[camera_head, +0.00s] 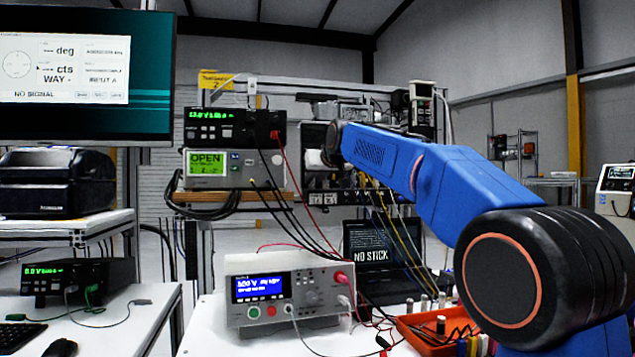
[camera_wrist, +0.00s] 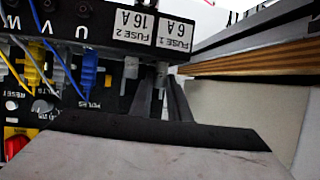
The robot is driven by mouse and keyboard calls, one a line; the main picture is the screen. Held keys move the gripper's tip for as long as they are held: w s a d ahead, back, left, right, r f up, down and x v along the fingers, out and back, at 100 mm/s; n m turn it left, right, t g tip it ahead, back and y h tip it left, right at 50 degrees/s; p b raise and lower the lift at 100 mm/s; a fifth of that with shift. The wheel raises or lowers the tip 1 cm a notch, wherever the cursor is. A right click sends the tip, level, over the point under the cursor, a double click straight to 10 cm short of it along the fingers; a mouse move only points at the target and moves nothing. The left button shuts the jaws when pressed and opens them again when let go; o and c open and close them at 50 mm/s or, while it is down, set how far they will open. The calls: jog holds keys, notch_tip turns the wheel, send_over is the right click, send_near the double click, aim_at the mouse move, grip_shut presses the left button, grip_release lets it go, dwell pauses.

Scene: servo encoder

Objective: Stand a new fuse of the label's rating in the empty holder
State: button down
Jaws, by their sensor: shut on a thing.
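In the wrist view my gripper (camera_wrist: 162,92) is close to the panel, its two dark fingers on either side of a small grey cylinder, apparently a fuse (camera_wrist: 161,75). This cylinder lines up with the FUSE 1 6 A label (camera_wrist: 176,33), which appears upside down. Whether it is seated in a holder or just in front of one cannot be told. Beside it, below the FUSE 2 16 A label (camera_wrist: 133,24), is another light grey fuse or holder (camera_wrist: 131,67).
Coloured plugs and cables, including a blue plug (camera_wrist: 90,70) and a yellow one (camera_wrist: 32,76), crowd the panel near my fingers. An orange tray (camera_head: 408,330) and several small cylinders stand on the white bench (camera_head: 210,338). A bench power supply (camera_head: 290,290) stands left of them.

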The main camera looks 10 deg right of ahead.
jog(key=shift+f, duration=0.35)
jog(key=shift+f, duration=0.1)
jog(key=c, duration=1.7)
grip_release()
jog(key=shift+o, duration=0.2)
jog(key=shift+r, duration=0.2)
jog(key=v, duration=1.2)
jog(key=shift+f, duration=0.1)
jog(key=s+d+f+g, duration=0.1)
jog(key=s+f+g, duration=0.2)
jog(key=s+f, duration=1.2)
jog(key=s+d+f+m+g+h, duration=0.1)
jog(key=s+d+f+g, duration=0.1)
jog(key=s+f, duration=1.3)
jog(key=s+d+f+g, duration=0.2)
jog(key=s+f, duration=1.3)
jog(key=f, duration=0.8)
jog(key=shift+s+d+m+g+h, duration=0.2)
jog(key=shift+s+m+g+h, duration=0.15)
jog(key=shift+g, duration=0.45)
